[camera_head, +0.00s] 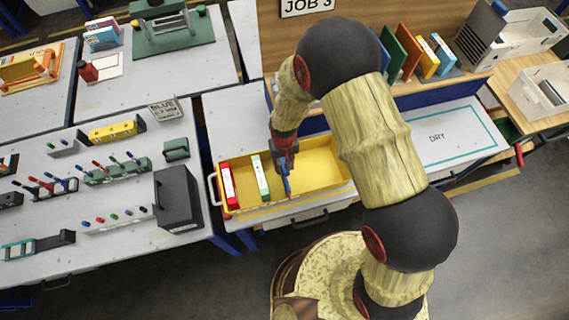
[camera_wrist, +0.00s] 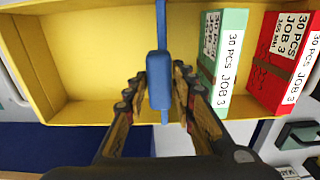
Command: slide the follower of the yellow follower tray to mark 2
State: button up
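The yellow follower tray (camera_head: 322,167) lies on a bench in the head view, and its inside fills the top of the wrist view (camera_wrist: 70,108). Its blue follower (camera_head: 287,184) stands across it, right of a green box (camera_head: 261,177) and a red box (camera_head: 228,186). A gap separates the follower from the green box (camera_wrist: 228,50); the red box (camera_wrist: 287,60) stands beyond. My gripper (camera_wrist: 159,78) has its fingers close against both sides of the follower's blue handle (camera_wrist: 158,92), seemingly shut on it. The tray's marks cannot be read.
The tray's right half is empty in the head view. A white DRY mat (camera_head: 445,140) lies to the right. Several upright books (camera_head: 410,55) stand behind. A dark box (camera_head: 178,198) and several small racks occupy the left bench.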

jog(key=o, duration=0.3)
notch_tip(320, 180, up, 12)
dwell(0.7)
jog(key=shift+f, duration=0.1)
